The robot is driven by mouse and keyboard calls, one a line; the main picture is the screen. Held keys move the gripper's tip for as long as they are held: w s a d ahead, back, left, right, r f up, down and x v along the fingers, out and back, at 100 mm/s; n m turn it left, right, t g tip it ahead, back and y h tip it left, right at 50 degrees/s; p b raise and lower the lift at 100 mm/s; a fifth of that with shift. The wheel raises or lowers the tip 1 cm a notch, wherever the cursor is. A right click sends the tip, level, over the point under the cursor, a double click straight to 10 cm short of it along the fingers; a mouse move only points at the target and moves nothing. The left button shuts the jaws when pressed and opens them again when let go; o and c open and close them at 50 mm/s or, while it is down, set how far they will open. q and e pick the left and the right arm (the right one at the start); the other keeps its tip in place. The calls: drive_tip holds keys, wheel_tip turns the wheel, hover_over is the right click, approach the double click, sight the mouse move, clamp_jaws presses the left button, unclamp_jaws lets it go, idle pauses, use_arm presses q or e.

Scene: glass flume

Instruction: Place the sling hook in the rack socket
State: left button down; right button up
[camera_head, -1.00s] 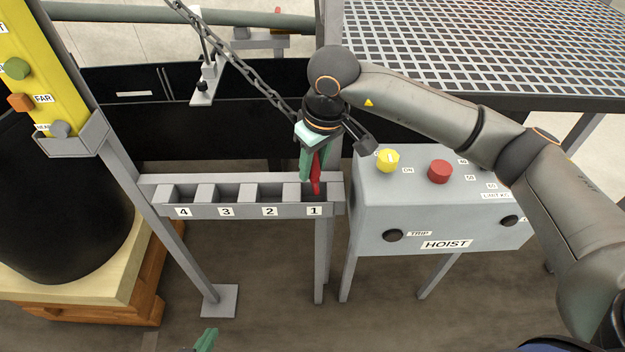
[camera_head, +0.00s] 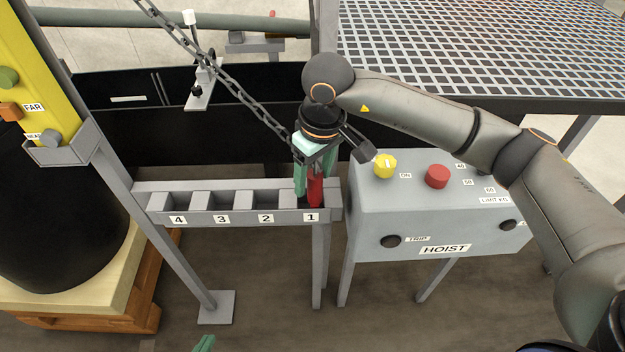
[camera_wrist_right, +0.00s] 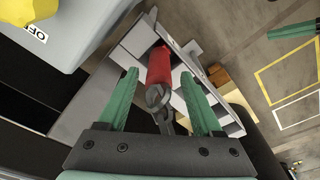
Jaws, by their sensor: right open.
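The red sling hook (camera_head: 316,188) stands about upright at socket 1 of the grey rack (camera_head: 240,217), its lower end hidden by the rack's front. The chain (camera_head: 229,78) runs from it up to the left. My right gripper (camera_head: 315,178) is open over socket 1, its green fingers on both sides of the hook. In the right wrist view the red hook (camera_wrist_right: 160,66) and its metal shackle (camera_wrist_right: 158,97) lie between the spread fingers (camera_wrist_right: 159,77), with gaps on both sides. Only a green fingertip of my left gripper (camera_head: 204,343) shows at the bottom edge.
Sockets 2, 3 and 4 look empty. The hoist box (camera_head: 440,220), with a yellow knob (camera_head: 385,166) and red button (camera_head: 437,176), stands close right of the rack. A yellow panel (camera_head: 35,80) is at left. A grating (camera_head: 480,50) lies behind the arm.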

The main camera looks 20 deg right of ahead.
drive_tip(key=r, duration=0.6)
drive_tip(key=s+r, duration=0.1)
drive_tip(key=r, duration=0.2)
drive_tip(key=shift+d+r, duration=0.25)
drive_tip(key=shift+r, duration=0.05)
